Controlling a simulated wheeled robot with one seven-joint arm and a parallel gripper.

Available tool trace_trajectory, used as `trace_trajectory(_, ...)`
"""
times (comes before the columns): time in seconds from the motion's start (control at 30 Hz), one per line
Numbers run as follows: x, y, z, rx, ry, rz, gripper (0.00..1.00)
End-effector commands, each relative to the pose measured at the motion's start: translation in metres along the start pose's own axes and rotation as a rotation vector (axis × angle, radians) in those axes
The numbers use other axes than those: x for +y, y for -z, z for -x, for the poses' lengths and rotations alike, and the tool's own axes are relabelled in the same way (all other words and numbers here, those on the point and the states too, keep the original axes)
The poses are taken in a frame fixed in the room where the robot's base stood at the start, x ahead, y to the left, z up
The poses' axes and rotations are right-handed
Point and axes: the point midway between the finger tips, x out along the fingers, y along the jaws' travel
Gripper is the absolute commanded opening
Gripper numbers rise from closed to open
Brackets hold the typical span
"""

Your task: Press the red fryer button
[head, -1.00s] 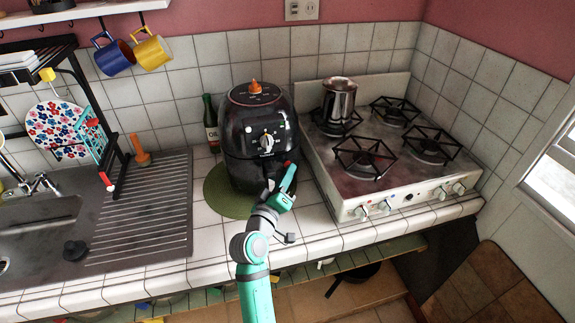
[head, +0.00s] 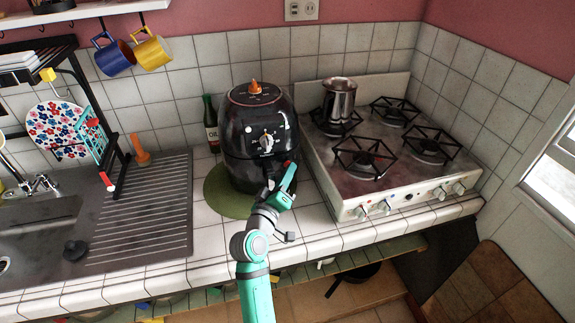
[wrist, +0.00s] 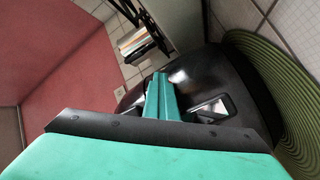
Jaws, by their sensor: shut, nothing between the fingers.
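The black air fryer (head: 258,130) stands upright on a round green mat (head: 222,196), with a dial on its front and an orange piece on top. A small red spot (head: 287,163), which looks like the red button, shows low on the fryer's front right, right by my fingertips. My gripper (head: 291,167) is shut and empty, close against the front of the fryer. I cannot tell whether it touches the button. In the wrist view, my shut teal fingers (wrist: 160,85) point at the glossy black fryer body (wrist: 195,72); no red button shows there.
A white stove (head: 345,210) with a metal pot (head: 339,100) stands close to the right of the fryer. A dark oil bottle (head: 210,122) is behind left. A ridged drainboard (head: 145,215) and sink lie left.

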Motion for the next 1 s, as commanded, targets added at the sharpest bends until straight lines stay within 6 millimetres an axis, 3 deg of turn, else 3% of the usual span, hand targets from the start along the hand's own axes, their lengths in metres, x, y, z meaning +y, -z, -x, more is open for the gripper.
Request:
trace_trajectory(0.03,-0.006,0.011,0.003,0.021,0.012,-0.004,0.0)
trace_trajectory(0.1,-0.006,0.01,0.005,0.022,0.012,-0.004,0.0)
trace_trajectory(0.4,0.0,0.005,0.017,0.02,0.011,-0.004,0.0)
trace_trajectory(0.77,0.002,0.0,0.017,0.013,0.008,-0.002,0.0)
trace_trajectory(1.0,0.012,-0.011,0.029,0.009,0.006,-0.001,0.0)
